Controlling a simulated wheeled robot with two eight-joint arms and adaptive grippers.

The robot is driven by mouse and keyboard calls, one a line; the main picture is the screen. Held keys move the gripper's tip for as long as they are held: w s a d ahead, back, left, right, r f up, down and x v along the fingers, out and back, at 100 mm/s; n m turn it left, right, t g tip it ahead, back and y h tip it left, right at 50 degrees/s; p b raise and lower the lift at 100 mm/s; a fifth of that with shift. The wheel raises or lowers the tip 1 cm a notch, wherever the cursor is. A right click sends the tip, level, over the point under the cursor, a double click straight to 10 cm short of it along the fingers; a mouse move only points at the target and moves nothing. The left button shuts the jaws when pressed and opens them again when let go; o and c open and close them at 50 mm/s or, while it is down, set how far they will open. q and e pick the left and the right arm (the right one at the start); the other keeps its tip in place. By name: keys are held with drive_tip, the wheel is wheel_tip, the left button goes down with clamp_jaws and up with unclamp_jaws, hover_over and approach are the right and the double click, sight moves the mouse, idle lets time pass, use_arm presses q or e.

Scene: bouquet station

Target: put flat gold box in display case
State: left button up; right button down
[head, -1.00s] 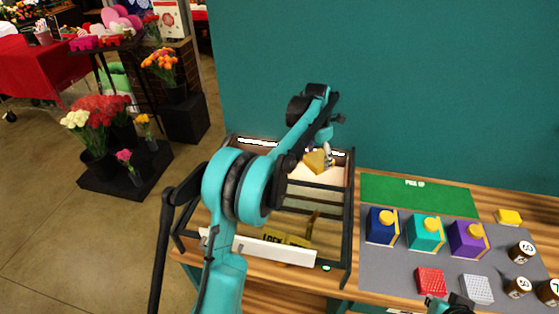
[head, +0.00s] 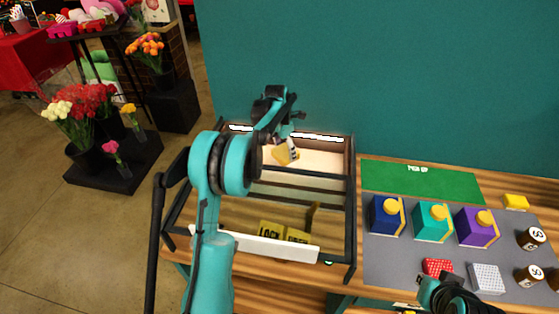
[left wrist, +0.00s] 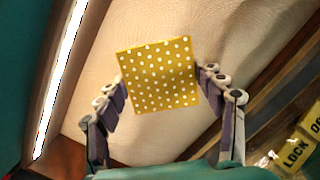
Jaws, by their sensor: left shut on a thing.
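The flat gold box (head: 283,157) with white dots is held by my left gripper (head: 290,149). In the left wrist view the box (left wrist: 158,76) sits between the two fingers of the left gripper (left wrist: 161,84), over a pale lining. The display case (head: 351,205) is a dark-framed case on the wooden bench. The box is at the back part of the case, over its pale interior; I cannot tell whether it touches the surface. My right gripper (head: 450,297) shows at the bottom edge of the head view, its fingers unclear.
A white strip (head: 255,245) and yellow lock signs (head: 284,232) are at the case front. To the right, a grey mat (head: 400,262) holds blue, teal and purple boxes, red and white blocks and jars. A green mat (head: 420,183) behind is clear.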

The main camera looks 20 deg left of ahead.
use_arm(q)
drive_tip(key=shift+a+f, duration=0.85)
drive_tip(key=shift+a, duration=0.25)
wheel_tip(320, 180, down, 3)
drive_tip(key=shift+f+b, duration=0.2)
drive_tip(key=shift+b, duration=0.35)
drive_tip(key=shift+f, duration=0.2)
drive_tip(key=shift+f, duration=0.15)
drive_tip(key=o, duration=1.2)
drive_tip(key=shift+o, duration=0.2)
